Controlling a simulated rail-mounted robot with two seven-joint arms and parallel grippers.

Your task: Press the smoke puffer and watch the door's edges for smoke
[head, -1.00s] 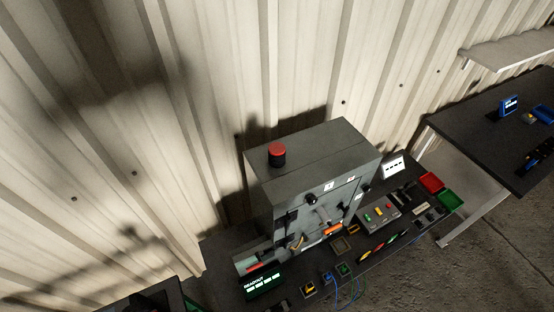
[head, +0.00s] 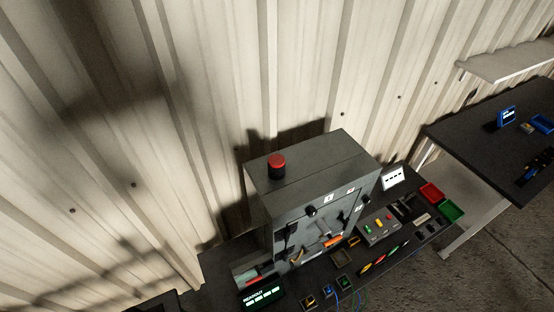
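The grey enclosure (head: 312,165) stands on the dark bench against the corrugated wall, with a red-topped round beacon (head: 277,165) on its top. Its door (head: 330,220) faces the front right and looks shut; a handle and small dark fittings show on it. No smoke shows along the door's edges. I cannot pick out the smoke puffer among the small items on the bench. Neither of my grippers is in the head view.
A readout box (head: 262,294) with a green display sits at the bench's near left. A button panel (head: 380,227), a white card (head: 392,179), a red bin (head: 431,192) and a green bin (head: 451,210) lie to the right. A second dark table (head: 470,130) stands at far right.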

